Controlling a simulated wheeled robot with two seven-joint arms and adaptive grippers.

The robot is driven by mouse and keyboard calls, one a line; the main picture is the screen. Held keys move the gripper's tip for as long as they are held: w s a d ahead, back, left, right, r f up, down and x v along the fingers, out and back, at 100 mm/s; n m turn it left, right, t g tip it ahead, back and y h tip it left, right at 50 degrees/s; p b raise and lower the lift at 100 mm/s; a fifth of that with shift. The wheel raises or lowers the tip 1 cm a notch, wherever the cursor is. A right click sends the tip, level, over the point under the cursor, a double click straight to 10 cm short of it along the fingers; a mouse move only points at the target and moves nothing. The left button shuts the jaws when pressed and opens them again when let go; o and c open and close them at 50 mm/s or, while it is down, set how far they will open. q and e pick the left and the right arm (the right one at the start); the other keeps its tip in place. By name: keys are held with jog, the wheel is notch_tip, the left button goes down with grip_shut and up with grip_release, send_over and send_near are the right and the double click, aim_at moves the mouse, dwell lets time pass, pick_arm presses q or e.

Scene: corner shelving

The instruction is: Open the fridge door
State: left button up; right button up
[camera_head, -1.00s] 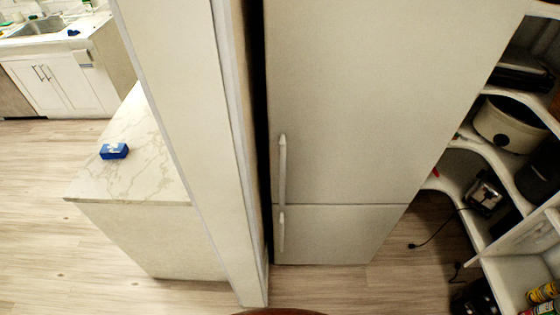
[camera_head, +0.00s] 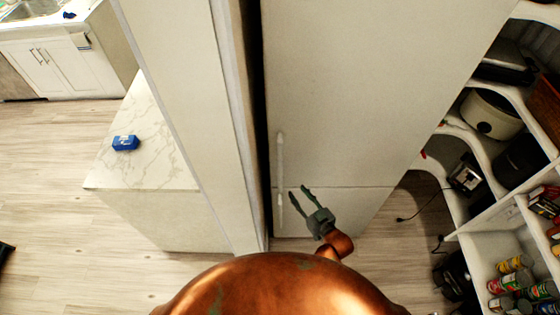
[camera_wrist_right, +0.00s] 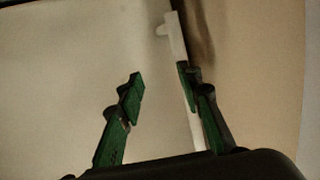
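The fridge (camera_head: 350,90) stands ahead, off-white, with a large upper door and a smaller lower door, both shut. The upper door's vertical handle (camera_head: 280,155) is on its left side, just above the seam. The lower handle (camera_head: 279,205) is directly below it. My right gripper (camera_head: 299,190) is open and empty, in front of the doors near the seam, just right of the handles. In the right wrist view its fingers (camera_wrist_right: 160,82) are apart, and a pale handle (camera_wrist_right: 178,50) runs behind the right finger. Contact cannot be told. My left gripper is not in view.
A wall panel (camera_head: 185,110) stands left of the fridge. A marble-topped counter (camera_head: 160,165) with a blue box (camera_head: 126,143) is farther left. Corner shelving (camera_head: 475,220) with appliances and cans is at right. Wood floor lies between.

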jog(key=t+y+p, duration=0.1)
jog(key=y, duration=0.1)
send_near(281, 169)
jog(key=x, duration=0.3)
jog(key=shift+n, duration=0.4)
jog(key=x, duration=0.7)
jog(key=shift+w+p, duration=0.1)
jog(key=shift+p, duration=0.25)
jog(key=shift+w+a, duration=0.15)
jog(key=shift+w, duration=0.25)
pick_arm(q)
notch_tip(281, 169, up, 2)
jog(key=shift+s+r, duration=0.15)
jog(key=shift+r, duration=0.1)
pick_arm(e)
grip_shut()
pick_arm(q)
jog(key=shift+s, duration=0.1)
